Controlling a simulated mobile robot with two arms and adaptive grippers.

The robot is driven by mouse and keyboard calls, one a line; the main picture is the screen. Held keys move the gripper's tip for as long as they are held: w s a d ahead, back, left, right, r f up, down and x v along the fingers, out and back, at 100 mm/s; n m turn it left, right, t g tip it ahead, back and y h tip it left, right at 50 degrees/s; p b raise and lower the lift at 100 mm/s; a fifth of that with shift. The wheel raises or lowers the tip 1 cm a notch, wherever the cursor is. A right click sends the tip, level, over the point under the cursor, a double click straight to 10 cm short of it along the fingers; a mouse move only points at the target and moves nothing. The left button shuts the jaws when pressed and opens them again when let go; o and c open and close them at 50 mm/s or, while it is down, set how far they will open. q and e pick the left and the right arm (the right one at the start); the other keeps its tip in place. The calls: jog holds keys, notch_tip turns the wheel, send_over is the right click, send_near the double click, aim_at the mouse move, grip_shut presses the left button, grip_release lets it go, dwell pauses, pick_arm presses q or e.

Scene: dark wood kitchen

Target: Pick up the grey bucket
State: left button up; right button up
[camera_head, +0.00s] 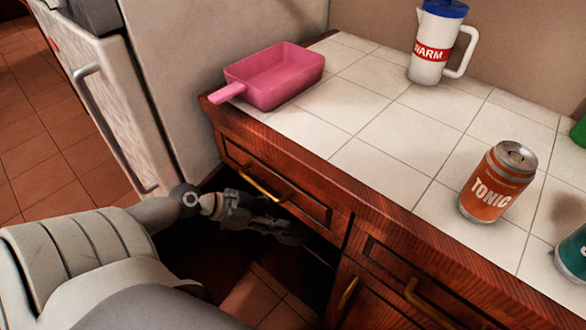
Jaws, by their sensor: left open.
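No grey bucket can be made out in this view. My left arm comes in from the lower left, and its gripper (284,222) is open in front of the dark opening below the drawer. It looks empty, though its fingers are dark against the shadow. My arm and the shadow hide part of the opening and the floor there. My right gripper is not in view.
The tiled counter (400,135) holds a pink pan (272,80), a white pitcher with a blue lid (435,50), an orange tonic can (497,185) and a teal can (572,255). A drawer handle (262,188) is close to my gripper. A fridge (100,90) stands left.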

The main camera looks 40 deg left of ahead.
aim_at(302, 221)
pick_arm(q)
jog(key=x, duration=0.7)
jog(key=shift+x, duration=0.95)
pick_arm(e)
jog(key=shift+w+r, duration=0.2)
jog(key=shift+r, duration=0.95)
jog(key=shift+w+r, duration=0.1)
pick_arm(q)
jog(key=c, duration=0.7)
grip_shut()
